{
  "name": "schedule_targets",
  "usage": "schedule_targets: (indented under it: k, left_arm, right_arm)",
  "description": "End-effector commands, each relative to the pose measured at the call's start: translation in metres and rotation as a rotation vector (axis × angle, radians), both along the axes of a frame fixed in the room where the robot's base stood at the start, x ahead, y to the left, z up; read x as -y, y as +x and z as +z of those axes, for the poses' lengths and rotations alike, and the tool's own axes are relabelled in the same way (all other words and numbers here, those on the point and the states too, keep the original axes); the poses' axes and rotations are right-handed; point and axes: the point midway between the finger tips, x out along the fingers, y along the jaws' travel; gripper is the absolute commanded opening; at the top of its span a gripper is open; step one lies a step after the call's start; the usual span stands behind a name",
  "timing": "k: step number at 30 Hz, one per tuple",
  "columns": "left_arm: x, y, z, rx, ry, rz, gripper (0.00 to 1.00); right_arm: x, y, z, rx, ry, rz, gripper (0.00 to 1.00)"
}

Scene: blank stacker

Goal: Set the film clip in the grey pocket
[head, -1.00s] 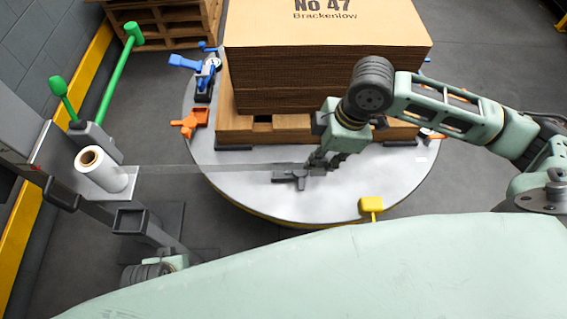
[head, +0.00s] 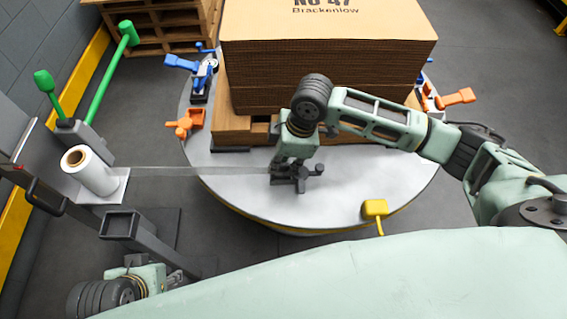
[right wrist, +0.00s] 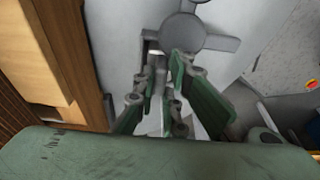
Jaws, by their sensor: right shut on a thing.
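A pale see-through film strip (head: 200,171) runs from a white roll (head: 92,172) on the left to my right gripper (head: 287,168). My right gripper is shut on the film clip, which its fingers mostly hide. The gripper is right at a dark grey, cross-armed piece on the turntable, seemingly the grey pocket (head: 312,172). In the right wrist view the grey piece (right wrist: 185,30) lies just beyond the fingertips (right wrist: 165,62). I cannot tell whether the clip is inside it. My left gripper (head: 172,277) is low at the left, its jaws unclear.
A cardboard stack (head: 325,70) on a wooden pallet stands on the round grey turntable (head: 330,205). Blue clamps (head: 183,64), orange pieces (head: 185,123) and a yellow paddle (head: 375,210) sit around its rim. A green-handled lever (head: 115,75) stands at the left.

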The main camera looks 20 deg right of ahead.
Motion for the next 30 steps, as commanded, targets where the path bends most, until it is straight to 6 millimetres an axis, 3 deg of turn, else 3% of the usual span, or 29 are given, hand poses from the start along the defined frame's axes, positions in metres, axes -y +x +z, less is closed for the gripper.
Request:
schedule_targets:
  k: [9,10,16,26,30]
  left_arm:
    - [0.000,0.000,0.003,0.001,0.000,0.000,0.40]
    - [0.000,0.000,0.002,0.001,0.000,0.000,0.40]
    - [0.000,0.000,0.002,0.002,0.000,0.000,0.40]
    - [0.000,0.000,0.001,0.002,0.000,0.000,0.40]
    - [0.000,0.000,0.007,-0.001,0.000,0.000,0.40]
  right_arm:
    - [0.000,0.000,-0.001,0.001,0.002,0.000,0.00]
    - [0.000,0.000,-0.001,0.001,0.002,0.000,0.13]
    - [0.000,0.000,-0.001,0.000,0.001,0.000,0.29]
    - [0.000,0.000,0.000,0.001,0.001,0.001,0.29]
    - [0.002,0.000,0.016,0.003,0.001,0.001,0.29]
